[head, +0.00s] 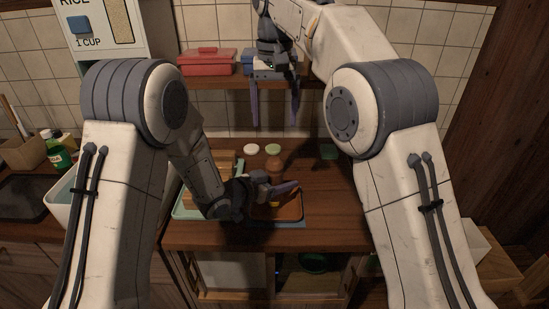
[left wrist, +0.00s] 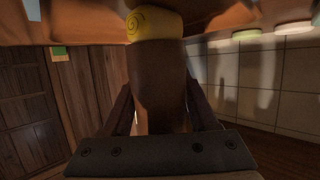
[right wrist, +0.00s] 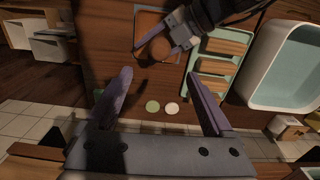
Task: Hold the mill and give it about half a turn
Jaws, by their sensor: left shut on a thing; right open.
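The mill (head: 273,163) is a brown wooden body with a rounded top. In the left wrist view the mill's brown body (left wrist: 160,85) fills the space between the two fingers. My right gripper (head: 274,108) is open and empty, fingers pointing down, high above the back of the counter. In the right wrist view its fingers (right wrist: 160,100) are wide apart.
White (head: 251,149) and green (head: 273,149) discs lie behind. A shelf holds a red box (head: 207,63).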

